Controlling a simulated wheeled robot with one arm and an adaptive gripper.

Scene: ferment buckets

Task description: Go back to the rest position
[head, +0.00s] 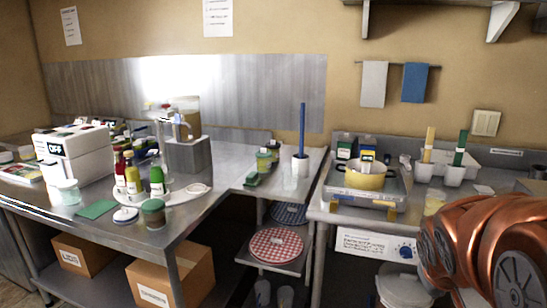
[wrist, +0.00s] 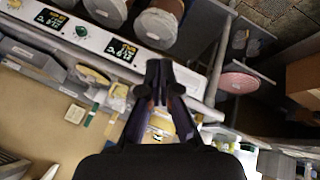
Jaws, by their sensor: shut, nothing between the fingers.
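My gripper (wrist: 159,75) shows in the wrist view, its dark fingers close together and nothing held between them. It is in the air, pointing towards the bench with the control panel (wrist: 110,42). My copper-coloured arm fills the lower right of the head view, in front of the right-hand bench; the gripper itself is not seen there. Part of a yellow thing, perhaps the yellow pot (head: 365,175), shows behind the fingers in the wrist view.
The yellow pot stands in a metal tray (head: 345,203) on the right bench. A carousel of bottles (head: 140,192), a white machine (head: 75,155) and a blue-handled brush (head: 302,130) stand on the left bench.

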